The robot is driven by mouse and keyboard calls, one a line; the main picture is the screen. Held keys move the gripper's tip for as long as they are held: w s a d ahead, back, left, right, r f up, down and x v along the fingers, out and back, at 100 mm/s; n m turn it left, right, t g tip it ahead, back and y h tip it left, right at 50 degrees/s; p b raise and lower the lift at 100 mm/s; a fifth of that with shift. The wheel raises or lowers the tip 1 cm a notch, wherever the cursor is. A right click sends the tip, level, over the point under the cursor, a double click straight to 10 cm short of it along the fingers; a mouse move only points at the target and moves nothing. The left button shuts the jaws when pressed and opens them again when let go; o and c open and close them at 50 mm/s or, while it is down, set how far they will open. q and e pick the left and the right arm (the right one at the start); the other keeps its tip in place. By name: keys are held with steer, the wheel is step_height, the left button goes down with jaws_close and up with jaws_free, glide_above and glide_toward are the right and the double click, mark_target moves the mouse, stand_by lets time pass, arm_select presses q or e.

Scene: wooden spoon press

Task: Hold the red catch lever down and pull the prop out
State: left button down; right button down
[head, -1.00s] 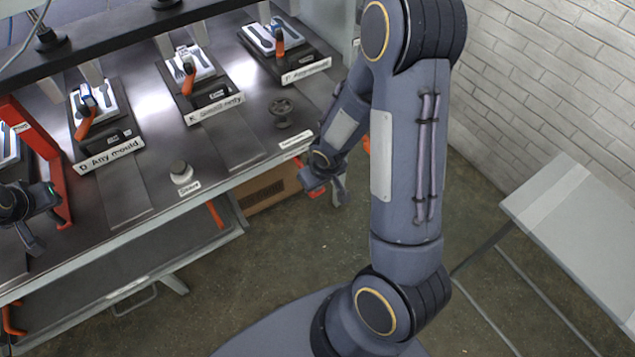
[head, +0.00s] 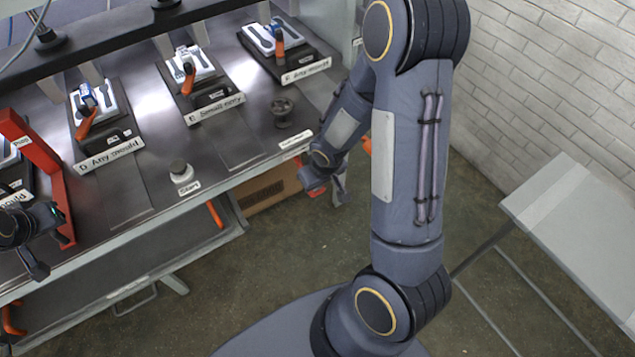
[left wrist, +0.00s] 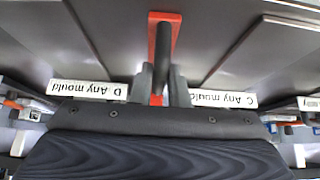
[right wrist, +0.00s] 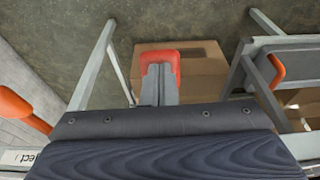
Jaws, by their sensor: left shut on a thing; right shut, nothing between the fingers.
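The red prop (head: 45,160), labelled "Prop", stands at the left of the bench in the head view. In the left wrist view its red part (left wrist: 153,45) shows behind a dark round bar. My left gripper (left wrist: 162,88) is shut on that bar, one finger on each side. In the head view my left gripper (head: 36,266) is at the left edge, partly cut off. The red catch lever (right wrist: 172,58) shows in the right wrist view. My right gripper (right wrist: 158,82) is shut and empty, its fingertips over the lever; contact is hard to judge. In the head view my right gripper (head: 325,182) mostly hides the lever.
Several mould stations with orange handles stand along the bench (head: 130,200). A start knob (head: 181,172) is near its front edge and a dark knob (head: 282,112) farther right. A cardboard box (right wrist: 205,85) sits below. A grey table (head: 580,225) stands at the right.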

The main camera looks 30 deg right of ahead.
arm_select(q)
steer(key=shift+w+r, duration=0.1)
steer(key=shift+w, duration=0.05)
steer(key=c, duration=1)
jaws_free()
arm_select(e)
steer(key=w+v, duration=0.1)
steer(key=v, duration=0.6)
steer(key=shift+w+r, duration=0.35)
steer(key=shift+r, duration=0.1)
arm_select(q)
steer(key=v, duration=0.7)
